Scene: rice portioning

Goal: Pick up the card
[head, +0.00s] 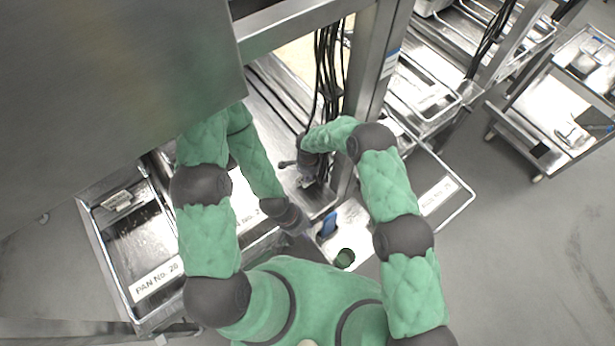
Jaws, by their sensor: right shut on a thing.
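My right gripper (306,180) points down over the metal counter, just left of the steel post. It is shut on a small pale thing at its fingertips, too small and too covered to identify surely as the card. My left gripper (308,236) is lower in the picture, close to a small blue piece (328,224). Its fingers are too small and dark to show whether they are open or shut. No other card can be made out clearly.
A labelled metal pan (155,282) lies at the left. A steel post (379,60) and hanging black cables (327,75) stand close to my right gripper. A large metal panel (110,90) covers the upper left. A metal cart (560,100) stands at the right, with open floor before it.

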